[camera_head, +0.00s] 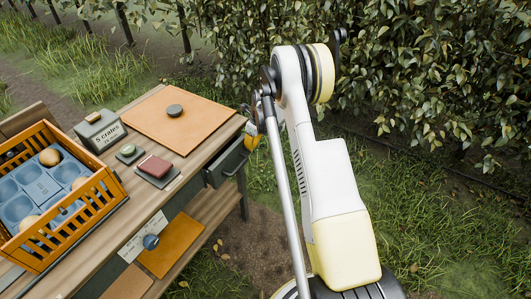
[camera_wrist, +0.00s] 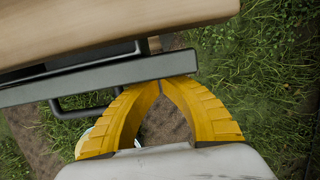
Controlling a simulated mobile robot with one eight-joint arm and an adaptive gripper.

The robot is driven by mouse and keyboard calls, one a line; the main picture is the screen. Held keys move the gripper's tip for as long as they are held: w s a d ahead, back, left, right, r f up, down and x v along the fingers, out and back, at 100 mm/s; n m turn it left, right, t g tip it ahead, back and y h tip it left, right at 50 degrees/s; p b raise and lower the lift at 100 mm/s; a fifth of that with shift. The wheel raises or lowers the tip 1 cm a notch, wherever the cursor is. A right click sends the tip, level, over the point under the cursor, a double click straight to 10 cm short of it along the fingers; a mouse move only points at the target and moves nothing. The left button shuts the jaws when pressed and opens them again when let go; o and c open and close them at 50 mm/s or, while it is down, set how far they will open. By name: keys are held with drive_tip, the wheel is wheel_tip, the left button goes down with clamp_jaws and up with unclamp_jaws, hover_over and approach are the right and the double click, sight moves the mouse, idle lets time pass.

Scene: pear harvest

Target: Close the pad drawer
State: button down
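The pad drawer (camera_head: 226,164) is a dark grey-green drawer at the right end of the wooden table, and it stands partly out from under the tabletop. In the wrist view its front panel (camera_wrist: 95,79) crosses the picture below the table edge, with a narrow gap between them. The drawer handle (camera_wrist: 82,107) shows below the panel. My gripper (camera_wrist: 161,80) has yellow ribbed fingers whose tips meet, with nothing seen between them. The tips are at the outer face of the drawer front, near its right end; whether they touch it I cannot tell. My arm hides part of the gripper in the head view.
The table (camera_head: 205,118) carries an orange board (camera_head: 150,115) with a dark round knob, a grey box (camera_head: 100,130) with a label, a dark red pad (camera_head: 154,166) and an orange crate (camera_head: 75,222). A lower shelf (camera_head: 172,243) lies beneath. A leafy hedge (camera_head: 430,70) stands behind my arm.

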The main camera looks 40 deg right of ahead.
drive_tip(key=shift+w+a, duration=0.25)
drive_tip(key=shift+w, duration=0.35)
drive_tip(key=shift+w+a, duration=0.25)
drive_tip(key=shift+w, duration=0.4)
drive_tip(key=shift+w+a, duration=0.25)
drive_tip(key=shift+w, duration=0.35)
